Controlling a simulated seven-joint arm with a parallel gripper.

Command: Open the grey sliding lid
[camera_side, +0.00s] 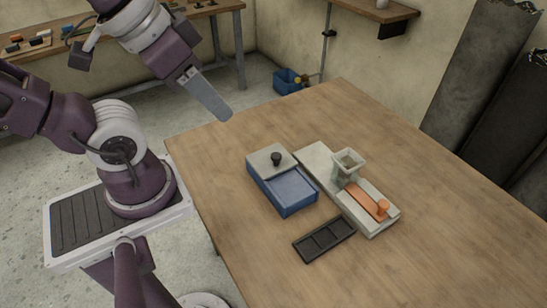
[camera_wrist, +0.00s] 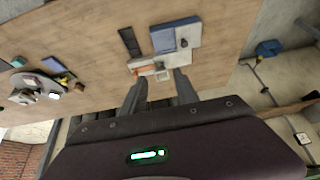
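The grey sliding lid (camera_side: 270,158) is a flat plate with a black knob (camera_side: 276,158). It lies on the back part of the blue box (camera_side: 288,193), and the front part of the box top shows blue. In the wrist view the grey lid (camera_wrist: 190,30) is at the right of the blue box (camera_wrist: 163,40). My gripper (camera_side: 222,112) is high above the table's back left side, left of the lid and apart from it. In the wrist view my gripper (camera_wrist: 160,77) has its two fingers spread with nothing held between them.
Right of the box is a pale board (camera_side: 316,160) with a grey-green hopper (camera_side: 347,162) and an orange slider (camera_side: 366,199). A black compartment tray (camera_side: 325,240) lies in front.

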